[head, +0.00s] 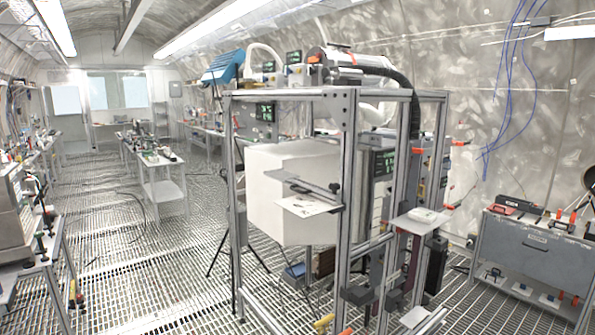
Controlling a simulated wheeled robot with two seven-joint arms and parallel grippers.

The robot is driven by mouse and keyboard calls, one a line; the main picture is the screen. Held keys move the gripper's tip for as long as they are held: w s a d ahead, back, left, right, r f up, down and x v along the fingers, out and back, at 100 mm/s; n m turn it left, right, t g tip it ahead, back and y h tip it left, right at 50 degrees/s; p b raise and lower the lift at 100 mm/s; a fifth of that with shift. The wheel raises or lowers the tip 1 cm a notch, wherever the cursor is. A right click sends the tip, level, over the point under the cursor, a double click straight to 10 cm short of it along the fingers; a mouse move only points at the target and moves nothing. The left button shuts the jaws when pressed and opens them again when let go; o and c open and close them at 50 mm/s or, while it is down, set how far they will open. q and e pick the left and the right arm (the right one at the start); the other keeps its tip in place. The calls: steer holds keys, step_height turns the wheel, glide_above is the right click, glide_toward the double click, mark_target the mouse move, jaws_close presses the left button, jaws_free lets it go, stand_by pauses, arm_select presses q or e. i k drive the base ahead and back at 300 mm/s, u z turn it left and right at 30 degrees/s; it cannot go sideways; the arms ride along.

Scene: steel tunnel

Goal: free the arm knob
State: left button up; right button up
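A tall aluminium-profile frame (348,165) stands in the middle of the head view, around a large white box (270,190). A flat grey arm or bar (305,182) runs across the front of the box. A small dark knob (335,187) sits at its right end, by the front upright. I cannot tell for sure that this is the arm knob, or whether anything grips it. A white sheet or plate (308,206) lies just below the bar. Neither of my grippers shows in this view.
A grey cabinet (530,255) with tools on top stands at the right. A small shelf (420,221) juts from the frame's right side. Workbenches line the left, with a white table (160,182) further back. The grated floor (140,260) left of the frame is mostly clear, with some cables.

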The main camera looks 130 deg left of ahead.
mark_target(333, 187)
steer(key=u, duration=3.75)
steer(key=k, duration=0.3)
steer(key=u, duration=1.2)
steer(key=i, duration=0.7)
steer(key=z, duration=0.25)
